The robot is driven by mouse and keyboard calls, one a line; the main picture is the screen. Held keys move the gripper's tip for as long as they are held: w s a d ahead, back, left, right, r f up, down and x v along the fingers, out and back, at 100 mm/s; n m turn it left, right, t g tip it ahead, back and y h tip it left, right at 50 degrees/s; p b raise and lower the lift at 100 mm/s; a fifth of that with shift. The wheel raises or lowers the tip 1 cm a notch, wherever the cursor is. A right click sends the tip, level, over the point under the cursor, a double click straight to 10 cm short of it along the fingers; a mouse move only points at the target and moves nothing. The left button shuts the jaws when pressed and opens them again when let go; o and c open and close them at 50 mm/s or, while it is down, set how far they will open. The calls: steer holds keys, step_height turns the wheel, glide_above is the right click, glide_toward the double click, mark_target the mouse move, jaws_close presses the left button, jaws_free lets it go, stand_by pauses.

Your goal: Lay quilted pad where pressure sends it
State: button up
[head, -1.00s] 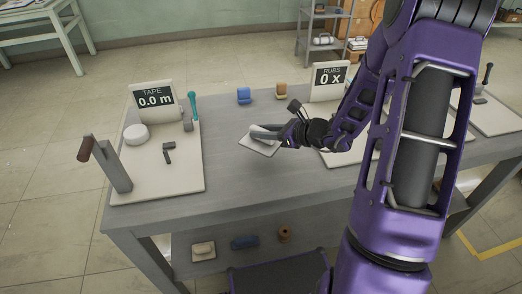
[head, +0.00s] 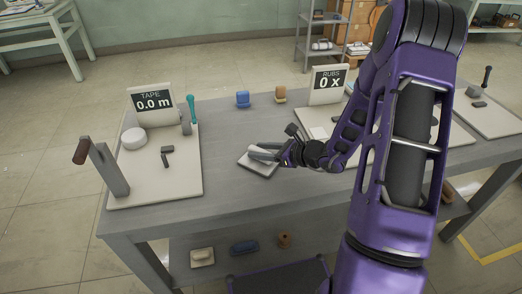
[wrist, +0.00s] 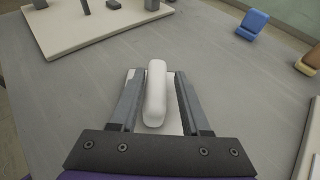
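A pale square pad (head: 255,168) with a rounded white grip on top is at the middle of the table (head: 222,195). No quilting can be made out on it. My gripper (head: 265,150) is at this pad, its fingers on both sides of the white grip. In the wrist view, the white grip (wrist: 156,92) stands between the two fingers (wrist: 159,95), and part of the pale base shows below it. A narrow gap seems to show beside the right finger, but the pad moves together with the gripper. Any clearance under the pad is unclear.
A left board (head: 185,185) holds a "TAPE 0.0 m" sign (head: 151,102), a white roll (head: 133,138) and tools. A "RUBS 0 x" sign (head: 328,84) stands on another board. A blue block (head: 242,99) and a tan one (head: 281,95) sit at the back. Bare table surrounds the pad.

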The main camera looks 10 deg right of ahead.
steer(key=shift+o, duration=0.5)
steer(key=shift+r, duration=0.2)
steer(key=p+v, duration=0.1)
steer(key=v, duration=1)
steer(key=shift+s+d+r, duration=0.2)
steer(key=shift+s+d, duration=0.05)
steer(key=shift+s, duration=0.05)
